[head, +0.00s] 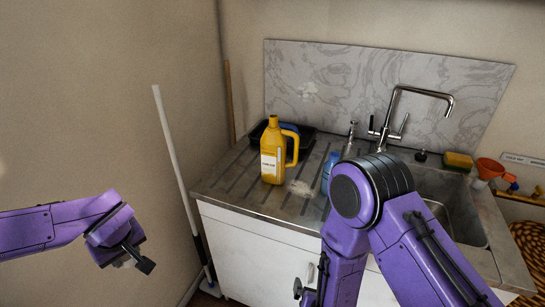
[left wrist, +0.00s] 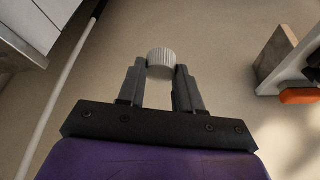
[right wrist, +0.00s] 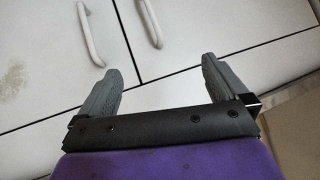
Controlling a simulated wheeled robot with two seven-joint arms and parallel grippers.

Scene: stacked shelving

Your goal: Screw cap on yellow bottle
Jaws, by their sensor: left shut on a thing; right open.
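A yellow bottle (head: 273,150) with a handle and a white label stands upright on the ribbed metal drainboard, left of the sink. My left gripper (head: 140,262) is at the left of the head view, away from the counter. In the left wrist view it is shut on a white ribbed cap (left wrist: 161,58), held between the fingertips. My right gripper (head: 305,290) is low in front of the cabinet, partly hidden by my arm. In the right wrist view (right wrist: 160,80) its fingers are wide apart and empty, facing the cabinet doors. The bottle's top is too small to make out in detail.
A blue bottle (head: 328,170) stands right of the yellow bottle, near my right arm. A black tray (head: 307,139) lies behind it. A white pole (head: 175,165) leans between my left gripper and the counter.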

